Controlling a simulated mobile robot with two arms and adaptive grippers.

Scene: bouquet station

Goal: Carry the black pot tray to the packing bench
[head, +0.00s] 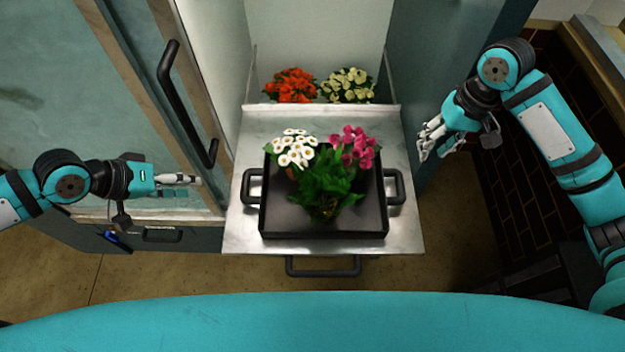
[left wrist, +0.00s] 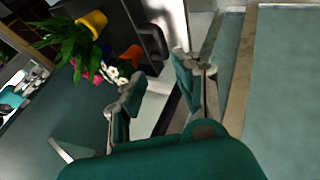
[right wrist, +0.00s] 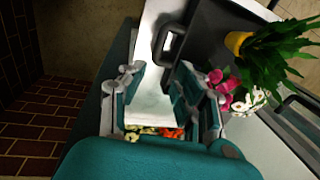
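The black pot tray (head: 280,222) sits on a pale pull-out shelf (head: 240,232) in the head view. It holds white flowers (head: 293,152), magenta flowers (head: 355,147) and a green leafy plant (head: 327,185). It has a left handle (head: 252,187) and a right handle (head: 396,187). My left gripper (head: 198,180) is left of the left handle, apart from it; its fingers (left wrist: 160,85) are spread and empty in the left wrist view. My right gripper (head: 436,143) is right of and above the right handle, apart from it; its fingers (right wrist: 163,95) are spread and empty. The packing bench cannot be made out.
Orange flowers (head: 290,85) and cream flowers (head: 347,85) stand at the back of the cabinet. A glass door with a black handle (head: 187,105) is at the left. A lower black handle (head: 323,267) sits below the shelf. A dark brick wall (head: 510,185) is at the right.

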